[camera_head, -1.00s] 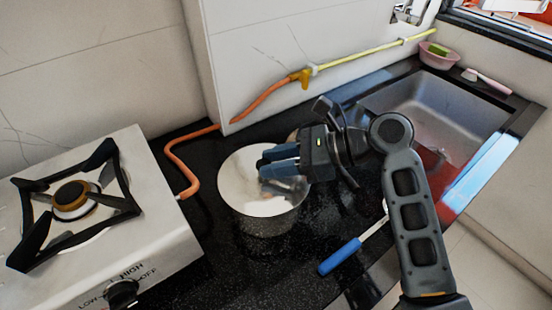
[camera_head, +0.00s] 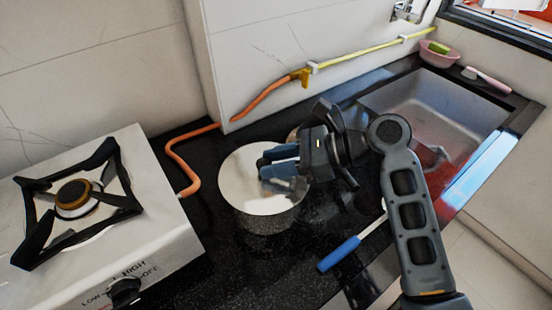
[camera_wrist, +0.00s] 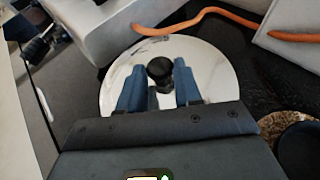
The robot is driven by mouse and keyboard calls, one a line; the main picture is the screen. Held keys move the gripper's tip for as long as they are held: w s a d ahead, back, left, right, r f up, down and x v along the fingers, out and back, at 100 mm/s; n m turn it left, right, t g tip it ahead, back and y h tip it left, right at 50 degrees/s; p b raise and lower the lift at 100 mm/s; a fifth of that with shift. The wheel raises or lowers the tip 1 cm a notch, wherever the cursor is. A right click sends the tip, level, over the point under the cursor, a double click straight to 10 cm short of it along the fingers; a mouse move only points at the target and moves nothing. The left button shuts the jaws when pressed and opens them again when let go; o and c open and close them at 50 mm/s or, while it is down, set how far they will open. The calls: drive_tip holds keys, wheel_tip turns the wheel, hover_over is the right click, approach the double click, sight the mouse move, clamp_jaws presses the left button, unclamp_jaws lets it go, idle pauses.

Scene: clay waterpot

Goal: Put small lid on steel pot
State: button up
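The steel pot (camera_head: 262,222) stands on the black counter to the right of the stove. A round, shiny small lid (camera_head: 240,178) covers its top and looks level. In the wrist view the lid (camera_wrist: 215,78) has a black knob (camera_wrist: 160,72) in its middle. My gripper (camera_head: 266,162) is over the right part of the lid. In the wrist view its two blue fingers stand apart on either side of the knob, with narrow gaps showing, so it looks open. The knob is hidden behind the fingers in the head view.
A stove (camera_head: 165,235) is at left. An orange hose (camera_head: 178,158) runs behind the pot. A blue-handled tool (camera_head: 340,253) lies at front right. A sink (camera_head: 425,105) is at right. A brown-rimmed round thing (camera_wrist: 270,125) shows at the wrist view's right edge.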

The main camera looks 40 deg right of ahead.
drive_tip(key=o, duration=0.5)
drive_tip(key=v, duration=0.7)
drive_tip(key=shift+s+d+r, duration=0.15)
drive_tip(key=shift+s+d, duration=0.1)
drive_tip(key=shift+s, duration=0.05)
idle(0.3)
